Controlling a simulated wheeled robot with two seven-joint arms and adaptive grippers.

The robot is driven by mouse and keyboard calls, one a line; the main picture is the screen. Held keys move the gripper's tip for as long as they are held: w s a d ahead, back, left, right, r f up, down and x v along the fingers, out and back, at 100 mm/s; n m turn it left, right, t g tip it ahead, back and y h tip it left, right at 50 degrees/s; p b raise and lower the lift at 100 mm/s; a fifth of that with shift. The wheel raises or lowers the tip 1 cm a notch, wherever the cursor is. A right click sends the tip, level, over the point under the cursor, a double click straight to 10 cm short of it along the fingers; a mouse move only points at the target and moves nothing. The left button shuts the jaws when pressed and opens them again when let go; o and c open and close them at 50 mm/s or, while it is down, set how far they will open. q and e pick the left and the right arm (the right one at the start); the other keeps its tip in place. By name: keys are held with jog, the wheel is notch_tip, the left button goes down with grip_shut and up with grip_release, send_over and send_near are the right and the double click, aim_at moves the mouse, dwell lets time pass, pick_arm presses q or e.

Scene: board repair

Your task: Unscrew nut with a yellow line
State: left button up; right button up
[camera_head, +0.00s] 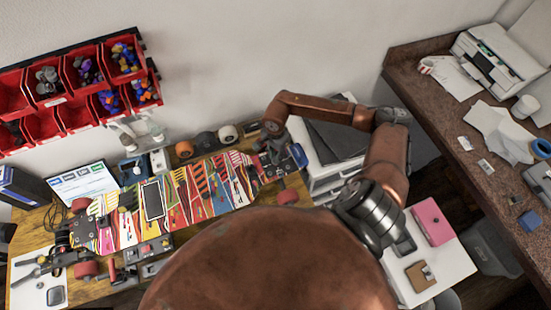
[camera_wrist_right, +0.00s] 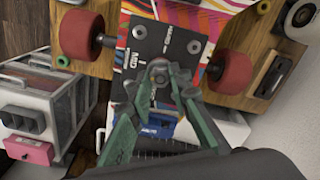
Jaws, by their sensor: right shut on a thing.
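The skateboard deck (camera_head: 215,187), with a bright striped pattern, lies on the wooden workbench. In the right wrist view its black truck plate (camera_wrist_right: 142,40) sits between two red wheels, a left one (camera_wrist_right: 82,35) and a right one (camera_wrist_right: 231,72). My right gripper (camera_wrist_right: 160,76) has its green fingers closed around a small grey nut (camera_wrist_right: 159,64) at the middle of the truck. The fingers cover much of the nut, and I cannot make out a yellow line on it. In the head view my right gripper (camera_head: 270,152) is at the deck's right end. My left gripper is not in view.
Red bins (camera_head: 85,65) with small parts hang on the wall. A tablet (camera_head: 83,183) stands behind the deck's left end. Loose wheels (camera_head: 228,133) line the bench's back. A white drawer unit (camera_head: 330,178) stands right of the bench. A brown desk (camera_head: 440,105) is at far right.

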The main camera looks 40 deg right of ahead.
grip_shut()
jog(key=n, duration=0.3)
jog(key=shift+n, duration=1.4)
jog(key=n, duration=0.3)
jog(key=shift+n, duration=1.4)
